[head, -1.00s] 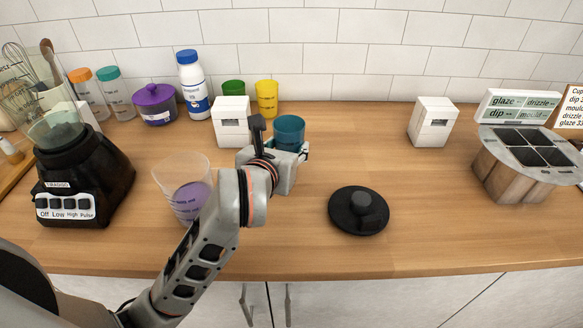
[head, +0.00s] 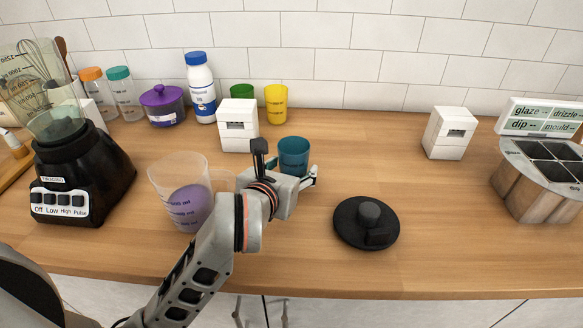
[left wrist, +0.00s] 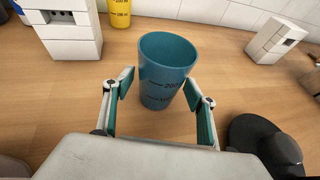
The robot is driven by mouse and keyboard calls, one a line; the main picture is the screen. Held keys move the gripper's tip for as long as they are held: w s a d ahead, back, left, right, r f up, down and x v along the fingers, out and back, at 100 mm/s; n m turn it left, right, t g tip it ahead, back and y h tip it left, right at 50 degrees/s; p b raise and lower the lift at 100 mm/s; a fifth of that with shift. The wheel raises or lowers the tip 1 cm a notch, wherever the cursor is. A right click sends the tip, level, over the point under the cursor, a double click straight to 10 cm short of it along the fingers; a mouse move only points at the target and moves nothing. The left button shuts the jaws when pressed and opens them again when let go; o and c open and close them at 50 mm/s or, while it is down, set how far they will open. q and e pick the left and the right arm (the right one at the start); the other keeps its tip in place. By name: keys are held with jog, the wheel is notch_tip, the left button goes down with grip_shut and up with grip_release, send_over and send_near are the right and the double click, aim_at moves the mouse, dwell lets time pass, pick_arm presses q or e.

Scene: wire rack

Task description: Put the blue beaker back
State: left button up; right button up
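The blue beaker (head: 293,152) stands upright on the wooden counter, to the right of and in front of a white block-shaped stand. In the left wrist view the beaker (left wrist: 167,75) shows just beyond and between the fingertips, with counter showing around it. My left gripper (head: 290,184) is open in front of the beaker; in the left wrist view its fingers (left wrist: 158,90) are spread wide, with a gap on each side. The beaker's lower front is partly hidden by the gripper in the head view. My right gripper is not in view.
A clear jug with purple contents (head: 188,205) stands close left of my arm. A black lid (head: 365,222) lies to the right. Green (head: 241,91) and yellow (head: 276,103) cups stand behind, near a white bottle (head: 201,90). The counter between the beaker and the right white stand (head: 449,132) is clear.

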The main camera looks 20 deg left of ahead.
aim_at(289, 169)
pick_arm(q)
jog(key=shift+r, duration=0.1)
jog(key=shift+r, duration=0.25)
jog(key=p+v, duration=0.1)
jog(key=v, duration=0.3)
jog(key=shift+s, duration=0.1)
jog(key=shift+p+v, duration=0.85)
jog(key=shift+v, duration=0.2)
jog(key=shift+s+r+p, duration=0.25)
jog(key=shift+s+p, duration=0.15)
jog(key=shift+p, duration=0.1)
jog(key=shift+s+f, duration=0.1)
jog(key=shift+s, duration=0.05)
jog(key=shift+f, duration=0.1)
